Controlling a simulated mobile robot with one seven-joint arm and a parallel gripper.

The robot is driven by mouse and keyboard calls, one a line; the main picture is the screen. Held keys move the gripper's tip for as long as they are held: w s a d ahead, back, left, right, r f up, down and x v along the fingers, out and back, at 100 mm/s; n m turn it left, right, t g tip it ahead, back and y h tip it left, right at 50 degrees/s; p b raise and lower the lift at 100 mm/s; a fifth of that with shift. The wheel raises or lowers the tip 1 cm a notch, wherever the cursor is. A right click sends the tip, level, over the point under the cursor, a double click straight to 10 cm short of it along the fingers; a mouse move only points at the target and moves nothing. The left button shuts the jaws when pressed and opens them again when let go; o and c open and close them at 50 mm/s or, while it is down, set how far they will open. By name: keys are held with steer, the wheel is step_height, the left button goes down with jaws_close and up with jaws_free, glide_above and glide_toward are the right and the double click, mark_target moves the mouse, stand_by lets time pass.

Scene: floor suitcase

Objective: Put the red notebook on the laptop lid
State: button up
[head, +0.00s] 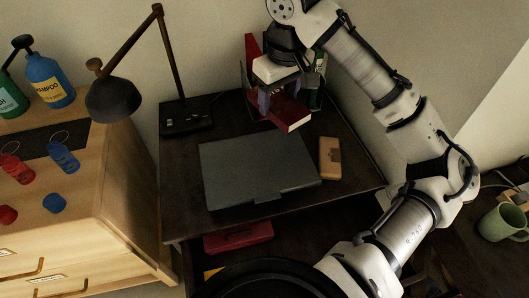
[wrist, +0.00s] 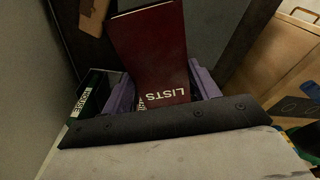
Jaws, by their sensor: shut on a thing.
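The red notebook (head: 292,114) is between the fingers of my gripper (head: 276,98), near the back of the dark desk. In the wrist view the notebook (wrist: 152,48) shows its red cover with the word LISTS, flanked by the purple fingers of my gripper (wrist: 162,95). My gripper is shut on it. The closed grey laptop (head: 258,168) lies flat on the desk, in front of the notebook, and its visible lid is bare. The notebook appears to be behind the laptop's far edge; its height above the desk is hard to tell.
Upright books, one red (head: 253,48) and one dark (head: 317,65), stand around my gripper at the back. A brown case (head: 329,158) lies right of the laptop. A desk lamp (head: 115,98) stands left. A wooden cabinet (head: 125,190) is left of the desk.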

mark_target(275, 160)
step_height(275, 160, down, 18)
steer(key=shift+f, duration=0.15)
steer(key=shift+f, duration=0.1)
stand_by(0.3)
steer(key=o, duration=1)
steer(key=shift+o, duration=0.2)
step_height(275, 160, up, 12)
steer(key=s, duration=0.1)
steer(key=shift+s+d, duration=0.15)
steer(key=shift+d, duration=0.25)
